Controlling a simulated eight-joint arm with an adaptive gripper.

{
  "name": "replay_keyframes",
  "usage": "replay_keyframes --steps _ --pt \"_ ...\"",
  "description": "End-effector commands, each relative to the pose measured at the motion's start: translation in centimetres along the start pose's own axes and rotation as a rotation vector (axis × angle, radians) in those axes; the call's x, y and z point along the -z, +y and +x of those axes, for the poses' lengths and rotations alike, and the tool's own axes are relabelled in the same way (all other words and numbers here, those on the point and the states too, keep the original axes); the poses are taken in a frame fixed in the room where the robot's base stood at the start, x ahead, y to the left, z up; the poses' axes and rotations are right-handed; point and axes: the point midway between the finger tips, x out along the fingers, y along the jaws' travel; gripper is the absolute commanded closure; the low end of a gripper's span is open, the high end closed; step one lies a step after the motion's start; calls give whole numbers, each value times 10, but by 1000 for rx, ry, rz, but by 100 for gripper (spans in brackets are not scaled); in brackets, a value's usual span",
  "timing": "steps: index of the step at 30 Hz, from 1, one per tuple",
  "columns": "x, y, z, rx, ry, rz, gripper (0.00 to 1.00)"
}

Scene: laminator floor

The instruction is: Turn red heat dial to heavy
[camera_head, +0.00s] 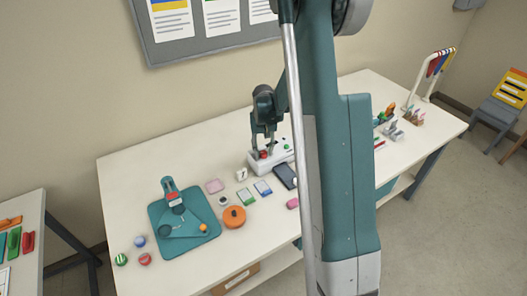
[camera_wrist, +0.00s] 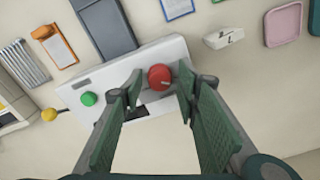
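The red heat dial (camera_wrist: 159,77) sits on top of a white laminator unit (camera_wrist: 75,95), beside a green knob (camera_wrist: 89,98). The dial also shows small in the head view (camera_head: 263,155), under my gripper. My gripper (camera_wrist: 158,88) points down over the unit with its fingers apart. In the wrist view the dial appears between the two fingertips, nearer the right one. I cannot tell whether either finger touches it. The dial's marks are too small to read.
A dark phone-like slab (camera_wrist: 103,27) lies close beside the unit. A white block (camera_wrist: 223,37) and a pink pad (camera_wrist: 283,25) lie nearby. A teal board (camera_head: 178,243) and an orange round container (camera_head: 234,218) stand to the left on the table.

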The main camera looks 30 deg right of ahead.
Motion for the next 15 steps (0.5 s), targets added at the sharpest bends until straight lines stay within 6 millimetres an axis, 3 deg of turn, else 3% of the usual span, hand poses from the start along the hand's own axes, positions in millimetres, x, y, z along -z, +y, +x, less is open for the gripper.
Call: replay_keyframes --steps 1,5,15 --pt "0 0 0 0 0 0 76" --pt "0 0 0 0 0 0 91" --pt "0 0 0 1 0 22 91"
